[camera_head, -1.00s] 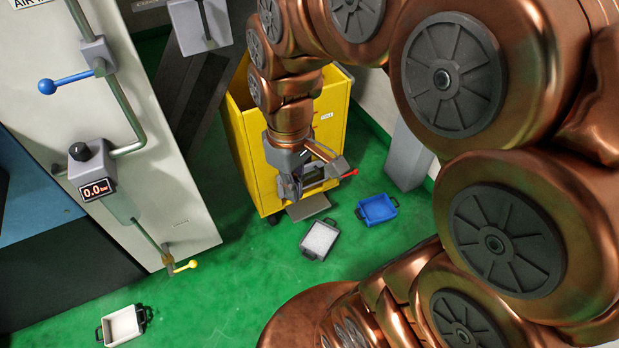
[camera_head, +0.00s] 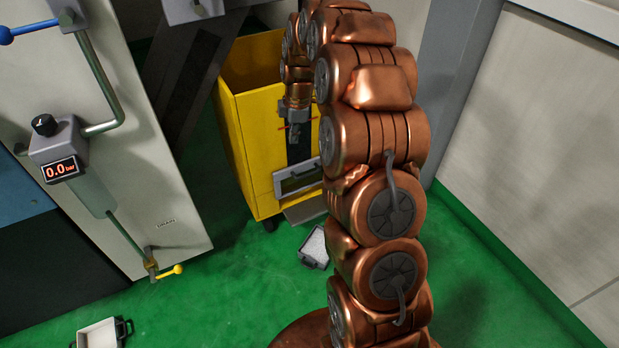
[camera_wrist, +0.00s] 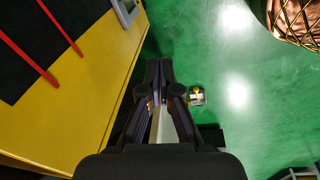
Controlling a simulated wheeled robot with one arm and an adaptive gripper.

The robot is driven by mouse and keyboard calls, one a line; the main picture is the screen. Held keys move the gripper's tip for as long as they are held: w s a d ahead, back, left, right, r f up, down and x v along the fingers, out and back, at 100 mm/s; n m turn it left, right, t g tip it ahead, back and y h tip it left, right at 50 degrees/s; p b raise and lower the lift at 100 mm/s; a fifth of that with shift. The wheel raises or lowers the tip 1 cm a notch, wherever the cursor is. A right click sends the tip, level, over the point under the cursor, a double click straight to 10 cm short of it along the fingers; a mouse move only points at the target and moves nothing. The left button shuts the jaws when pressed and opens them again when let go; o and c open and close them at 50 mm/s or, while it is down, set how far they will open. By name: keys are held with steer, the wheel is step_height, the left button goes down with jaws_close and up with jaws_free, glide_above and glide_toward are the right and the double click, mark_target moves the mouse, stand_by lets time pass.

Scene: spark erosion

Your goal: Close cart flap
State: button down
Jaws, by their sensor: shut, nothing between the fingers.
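The yellow cart (camera_head: 249,150) stands against the back, open at the top. Its front has a dark opening (camera_head: 300,150) with a grey framed flap-like panel (camera_head: 298,178) at its lower end; I cannot tell whether that panel is the flap or how it is hinged. My gripper (camera_head: 293,138) is shut and empty in front of the dark opening, above the panel. In the wrist view, the shut fingers (camera_wrist: 159,70) are beside the yellow face (camera_wrist: 75,90). Two red bars (camera_wrist: 62,25) cross the dark area, and a grey frame (camera_wrist: 126,10) shows at the top. My arm hides the cart's right side.
A grey plate (camera_head: 306,209) sits low at the cart's front. A grey tray with white contents (camera_head: 314,246) and a white tray (camera_head: 98,334) lie on the green floor. A machine panel with valves (camera_head: 140,110) stands left.

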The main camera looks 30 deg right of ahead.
mark_target(309, 174)
steer(key=w+d+f+n+b, duration=0.3)
steer(key=w+d+f+b, duration=0.15)
steer(key=d+f, duration=0.65)
steer(key=shift+h, duration=0.4)
steer(key=w+f, duration=0.1)
steer(key=f, duration=0.4)
steer(key=w+f, duration=0.1)
steer(key=f, duration=0.4)
steer(key=w+a+f+b, duration=0.1)
steer(key=f, duration=0.4)
steer(key=shift+w, duration=0.1)
step_height(309, 174, down, 10)
steer(key=b, duration=0.2)
steer(key=shift+r, duration=0.15)
step_height(309, 174, up, 14)
steer(key=s+p, duration=0.1)
steer(key=s, duration=0.1)
steer(key=shift+s+r+t, duration=0.2)
steer(key=shift+s+t, duration=0.05)
steer(key=shift+t, duration=0.05)
